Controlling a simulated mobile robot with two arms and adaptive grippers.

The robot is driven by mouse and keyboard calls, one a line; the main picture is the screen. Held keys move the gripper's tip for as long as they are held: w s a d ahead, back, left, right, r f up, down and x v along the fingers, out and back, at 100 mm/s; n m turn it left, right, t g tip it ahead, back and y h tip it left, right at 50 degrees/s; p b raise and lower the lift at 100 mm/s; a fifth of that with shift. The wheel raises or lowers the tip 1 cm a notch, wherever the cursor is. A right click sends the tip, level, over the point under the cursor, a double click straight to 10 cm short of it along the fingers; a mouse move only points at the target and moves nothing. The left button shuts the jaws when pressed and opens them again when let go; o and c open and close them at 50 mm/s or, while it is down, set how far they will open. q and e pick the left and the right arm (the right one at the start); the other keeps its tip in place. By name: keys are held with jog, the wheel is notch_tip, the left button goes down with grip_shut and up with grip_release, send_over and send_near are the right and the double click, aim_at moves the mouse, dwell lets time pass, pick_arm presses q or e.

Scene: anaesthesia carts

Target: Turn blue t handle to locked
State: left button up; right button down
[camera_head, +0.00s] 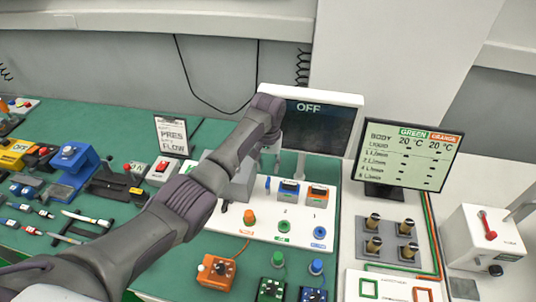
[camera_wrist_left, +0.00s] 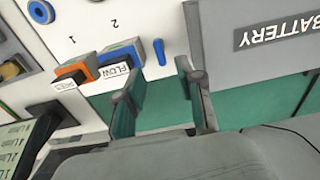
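The blue handle (camera_head: 267,184) is a small narrow piece on the white panel, beside the grey box. It also shows in the left wrist view (camera_wrist_left: 159,52), upright in the picture, just beyond my fingertips. My left gripper (camera_wrist_left: 158,88) is open, its two dark fingers apart with nothing between them. The handle is in front of the opening, nearer the right finger, and no contact shows. In the head view my left gripper (camera_head: 270,158) is small and partly hidden behind my forearm. Any lock marking is not legible. My right gripper is not in view.
A grey box marked BATTERY (camera_wrist_left: 285,35) stands close beside the handle. Blue and orange blocks, one labelled FLOW (camera_wrist_left: 118,68), sit on the other side. A monitor reading OFF (camera_head: 318,128) stands behind. Knobs and coloured control boxes (camera_head: 216,272) crowd the front.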

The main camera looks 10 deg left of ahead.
aim_at(268, 180)
pick_arm(q)
notch_tip(268, 180, up, 5)
jog(key=shift+f, duration=0.1)
dwell(0.7)
